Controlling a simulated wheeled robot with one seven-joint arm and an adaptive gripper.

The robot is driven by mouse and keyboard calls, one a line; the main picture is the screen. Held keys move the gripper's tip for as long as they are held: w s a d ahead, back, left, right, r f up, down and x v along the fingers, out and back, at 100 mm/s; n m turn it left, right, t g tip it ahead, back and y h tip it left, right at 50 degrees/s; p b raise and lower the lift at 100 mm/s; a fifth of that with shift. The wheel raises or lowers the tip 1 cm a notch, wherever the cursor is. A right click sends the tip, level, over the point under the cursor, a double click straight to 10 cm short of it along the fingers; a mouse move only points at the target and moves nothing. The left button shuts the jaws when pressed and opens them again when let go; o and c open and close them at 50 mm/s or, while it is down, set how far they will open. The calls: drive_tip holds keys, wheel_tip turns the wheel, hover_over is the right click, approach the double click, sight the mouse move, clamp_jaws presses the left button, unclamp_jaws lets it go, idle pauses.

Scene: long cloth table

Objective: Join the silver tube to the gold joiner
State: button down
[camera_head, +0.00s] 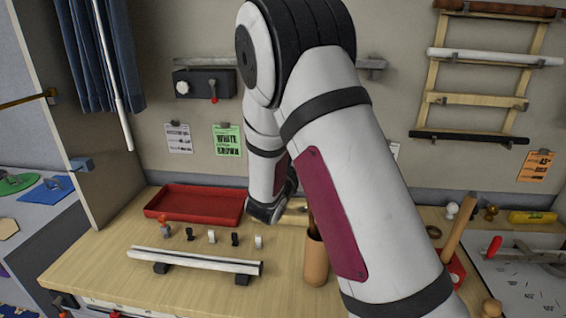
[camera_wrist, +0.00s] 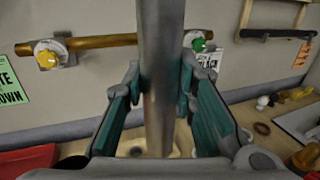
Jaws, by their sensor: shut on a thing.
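My gripper (camera_wrist: 160,75) has teal-lined fingers on both sides of an upright grey metal tube (camera_wrist: 162,35), which looks like the silver tube, and is shut on it. The tube runs from the top edge of the wrist view down between the fingers; its ends are not clear. A gold-brown bar (camera_wrist: 105,42) lies level behind it near the wall, between a yellow-knobbed holder (camera_wrist: 47,55) and a green-knobbed holder (camera_wrist: 198,43). I cannot tell which thing is the gold joiner. In the head view my arm hides most of my gripper (camera_head: 268,212) and the held tube.
A red tray (camera_head: 195,204) stands at the back left. Several small clips (camera_head: 211,237) stand before it. A pale tube (camera_head: 195,260) lies on dark supports in front. A brown cup (camera_head: 315,262) stands near my arm. Brass pieces (camera_wrist: 292,95) lie at the right.

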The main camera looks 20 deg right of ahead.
drive_tip(key=s+d+r+m+g+h+p, duration=0.1)
drive_tip(key=s+d+r+m+g+h, duration=0.1)
drive_tip(key=s+d+m+g, duration=0.3)
drive_tip(key=s+d+r+m+g+h, duration=0.1)
drive_tip(key=s+d+m+g, duration=0.3)
drive_tip(key=s+d+g, duration=0.5)
drive_tip(key=s+d+r, duration=0.1)
drive_tip(key=s+d, duration=0.1)
drive_tip(key=s, duration=0.1)
drive_tip(key=shift+s+d+r+m+g+h+p, duration=0.3)
drive_tip(key=shift+s+r+m+h+p, duration=0.1)
drive_tip(key=shift+f, duration=2.9)
drive_tip(key=shift+f, duration=0.5)
drive_tip(key=shift+r+p, duration=0.15)
drive_tip(key=shift+p, duration=0.3)
idle(2.0)
